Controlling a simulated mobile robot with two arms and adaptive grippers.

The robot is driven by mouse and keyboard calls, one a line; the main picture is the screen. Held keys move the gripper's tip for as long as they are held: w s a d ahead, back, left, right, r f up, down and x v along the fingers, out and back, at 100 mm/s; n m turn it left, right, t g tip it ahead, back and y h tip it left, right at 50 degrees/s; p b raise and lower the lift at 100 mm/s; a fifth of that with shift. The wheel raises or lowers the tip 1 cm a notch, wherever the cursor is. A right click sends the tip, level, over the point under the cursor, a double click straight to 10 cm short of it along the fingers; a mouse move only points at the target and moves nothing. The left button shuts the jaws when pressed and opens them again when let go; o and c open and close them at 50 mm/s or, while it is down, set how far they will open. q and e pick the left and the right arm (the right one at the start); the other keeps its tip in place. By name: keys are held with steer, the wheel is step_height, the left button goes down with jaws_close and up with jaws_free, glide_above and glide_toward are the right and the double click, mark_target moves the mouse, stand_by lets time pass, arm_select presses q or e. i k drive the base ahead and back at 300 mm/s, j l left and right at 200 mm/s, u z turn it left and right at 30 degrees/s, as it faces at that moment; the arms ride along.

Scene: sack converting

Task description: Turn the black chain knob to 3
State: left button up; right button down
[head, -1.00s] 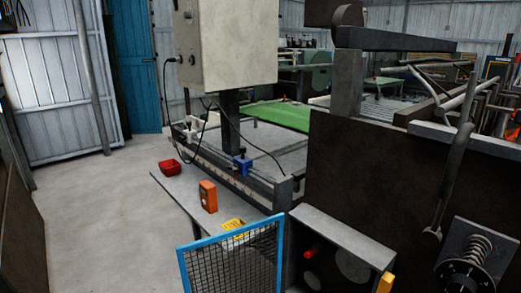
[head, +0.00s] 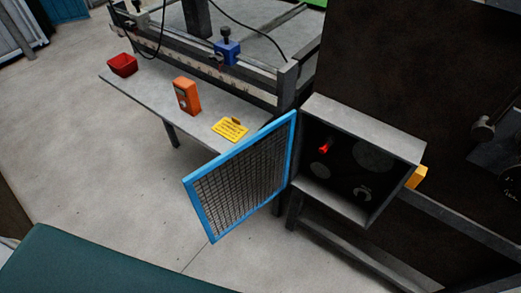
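An open grey box (head: 357,122) stands right of centre, its blue-framed mesh door (head: 240,178) swung out to the left. Inside its dark interior are a red part (head: 325,147), grey round discs and a small dark round part with a pale curved mark (head: 362,194) low on the right. This part may be the black chain knob, but I cannot be sure. Its setting is too small to read. Neither of my grippers is in view.
A narrow grey shelf (head: 150,92) left of the box holds a red tray (head: 122,65), an orange device (head: 187,96) and a yellow card (head: 230,129). A blue clamp (head: 227,51) sits on the rail behind. Open floor (head: 90,160) lies at left.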

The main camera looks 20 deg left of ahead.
mark_target(360, 196)
steer(key=i+j+z, duration=0.15)
steer(key=j+z, duration=0.25)
steer(key=j, duration=0.2)
steer(key=j+z, duration=0.45)
steer(key=j, duration=0.2)
steer(key=j+z, duration=0.4)
steer(key=j, duration=0.25)
steer(key=k+j+z, duration=0.2)
steer(key=j+z, duration=0.25)
steer(key=j, duration=0.15)
steer(key=k+j, duration=0.1)
steer(key=k, duration=0.25)
